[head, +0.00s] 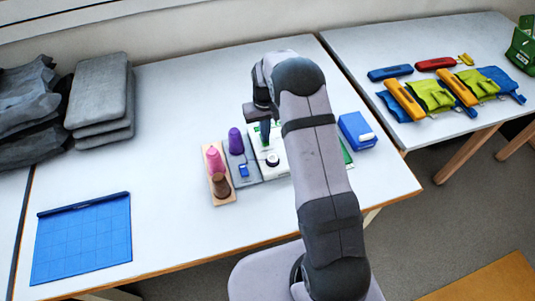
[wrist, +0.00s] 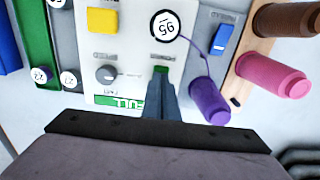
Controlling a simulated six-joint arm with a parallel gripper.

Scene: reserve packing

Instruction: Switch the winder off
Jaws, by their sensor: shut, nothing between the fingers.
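The winder appears to be the grey plate (head: 249,153) with a purple spool (head: 236,141) and a blue switch (head: 243,170). In the wrist view the blue switch (wrist: 222,40) is at the upper right, beside the purple spool (wrist: 208,100). I cannot tell which way the switch is set. My gripper (head: 265,141) is shut and empty, pointing down over the white panel beside the grey plate. In the wrist view its fingertips (wrist: 161,72) lie over a small green mark on the white panel, apart from the blue switch.
Pink (head: 214,159) and brown (head: 221,185) spools stand on a wooden strip. A blue box (head: 356,132) sits right. The table's front left is mostly clear around a blue mat (head: 83,240).

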